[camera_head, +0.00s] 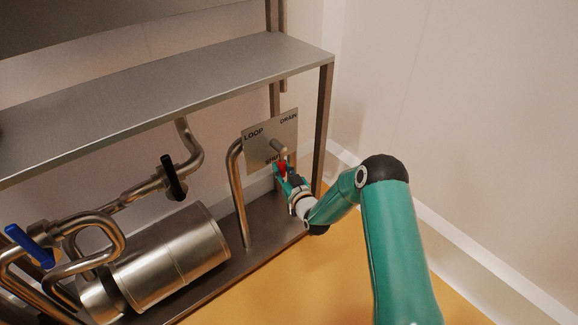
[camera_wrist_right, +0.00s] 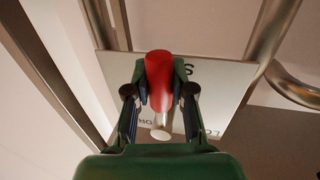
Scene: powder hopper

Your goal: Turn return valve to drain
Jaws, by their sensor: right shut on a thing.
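The return valve has a red handle (camera_head: 283,168) in front of a grey label plate (camera_head: 286,131) marked LOOP, DRAIN and a partly covered word starting SHU. The handle hangs down from a metal stem (camera_head: 277,146), toward the covered word. My right gripper (camera_head: 281,171) is shut on the red handle. In the right wrist view the red handle (camera_wrist_right: 159,75) sits between the two fingers of my right gripper (camera_wrist_right: 160,92), with the plate (camera_wrist_right: 215,80) behind it. My left gripper is not in view.
A steel shelf (camera_head: 170,95) runs above the pipes. A post (camera_head: 323,130) stands right of the plate and a bent pipe (camera_head: 240,195) left of it. A steel cylinder (camera_head: 170,258), a black-handled valve (camera_head: 173,178) and a blue handle (camera_head: 30,245) are at left. The orange floor (camera_head: 300,285) is open.

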